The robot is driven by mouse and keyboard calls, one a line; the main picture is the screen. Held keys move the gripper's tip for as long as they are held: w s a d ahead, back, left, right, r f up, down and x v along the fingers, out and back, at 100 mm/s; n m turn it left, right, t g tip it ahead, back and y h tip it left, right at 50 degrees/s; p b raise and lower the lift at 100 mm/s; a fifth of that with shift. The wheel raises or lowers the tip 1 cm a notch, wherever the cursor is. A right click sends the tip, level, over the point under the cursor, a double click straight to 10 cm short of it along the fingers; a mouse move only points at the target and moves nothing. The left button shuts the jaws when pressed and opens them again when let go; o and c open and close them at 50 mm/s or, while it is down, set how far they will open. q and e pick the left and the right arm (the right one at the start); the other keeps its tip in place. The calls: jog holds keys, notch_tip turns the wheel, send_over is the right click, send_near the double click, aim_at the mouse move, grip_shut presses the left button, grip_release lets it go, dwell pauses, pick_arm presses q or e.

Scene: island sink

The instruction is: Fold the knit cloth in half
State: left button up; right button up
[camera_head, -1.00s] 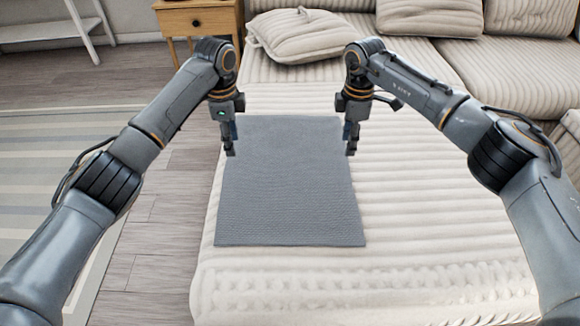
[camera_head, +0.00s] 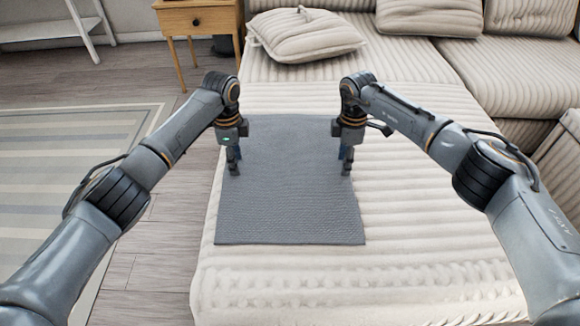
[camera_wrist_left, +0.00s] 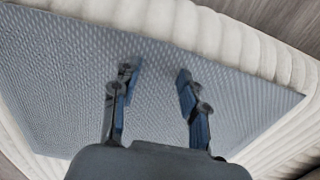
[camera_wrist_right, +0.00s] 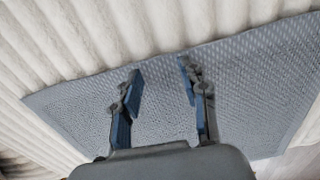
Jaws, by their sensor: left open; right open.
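The grey knit cloth (camera_head: 288,205) lies flat and unfolded on the cream ribbed sofa seat in the head view. My left gripper (camera_head: 234,170) is over the cloth near its left edge, and my right gripper (camera_head: 346,168) is over it near its right edge. In the left wrist view, the left gripper (camera_wrist_left: 158,72) has its fingers apart with only cloth (camera_wrist_left: 235,95) beneath. In the right wrist view, the right gripper (camera_wrist_right: 160,70) is also spread and empty, with the cloth (camera_wrist_right: 245,85) below. I cannot tell whether the fingertips touch the cloth.
The ribbed sofa seat (camera_head: 420,200) has free room right of the cloth. Its left edge runs close beside the cloth. A cushion (camera_head: 305,35) lies at the back. A wooden side table (camera_head: 197,20) stands behind left, and a striped rug (camera_head: 60,175) is on the floor.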

pick_arm(q)
jog(key=shift+f, duration=0.2)
pick_arm(e)
jog(key=shift+f, duration=0.25)
pick_arm(q)
jog(key=shift+r, duration=0.1)
jog(key=shift+c, duration=0.9)
pick_arm(e)
jog(key=shift+r, duration=0.1)
jog(key=shift+c, duration=0.9)
pick_arm(q)
grip_shut()
pick_arm(e)
grip_shut()
